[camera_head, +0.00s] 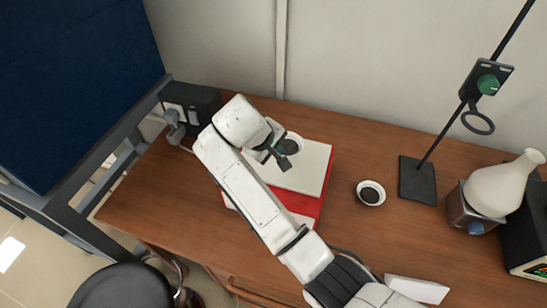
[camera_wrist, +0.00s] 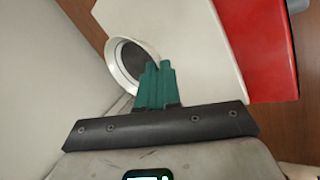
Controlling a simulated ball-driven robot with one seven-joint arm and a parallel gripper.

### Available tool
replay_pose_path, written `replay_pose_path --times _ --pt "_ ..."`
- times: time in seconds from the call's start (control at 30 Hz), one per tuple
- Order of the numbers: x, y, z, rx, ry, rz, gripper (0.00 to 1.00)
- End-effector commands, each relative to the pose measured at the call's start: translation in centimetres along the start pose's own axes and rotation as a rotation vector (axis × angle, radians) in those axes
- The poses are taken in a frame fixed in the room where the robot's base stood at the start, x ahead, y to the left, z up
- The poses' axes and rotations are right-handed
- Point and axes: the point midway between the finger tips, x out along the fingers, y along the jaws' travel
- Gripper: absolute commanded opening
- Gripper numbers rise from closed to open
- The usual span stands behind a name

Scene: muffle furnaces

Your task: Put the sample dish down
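The sample dish (camera_head: 292,145) is a small round white dish with dark grey contents. In the head view it is over the white top of a red-and-white furnace (camera_head: 311,168). My gripper (camera_head: 281,158) is at the dish's near edge. In the wrist view its green fingers (camera_wrist: 157,72) are close together at the rim of the dish (camera_wrist: 130,60), with the rim apparently pinched between the tips. The fingers partly hide the dish's lower right edge. I cannot tell whether the dish touches the furnace top.
A second white dish with dark contents (camera_head: 370,193) sits on the wooden table (camera_head: 345,235) to the right. A stand with a ring (camera_head: 417,181), a white flask (camera_head: 503,187) on a small heater and a black box (camera_head: 528,230) stand farther right. A dark box (camera_head: 192,101) is at the back left.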

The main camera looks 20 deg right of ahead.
Motion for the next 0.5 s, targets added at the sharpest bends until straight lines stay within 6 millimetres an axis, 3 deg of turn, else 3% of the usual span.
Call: replay_pose_path --times 0.27,0.5 --pt "1.5 -0.6 -1.3 0.0 0.0 0.001 0.0" --pt "3.9 -2.0 -1.1 0.001 0.0 0.001 0.0"
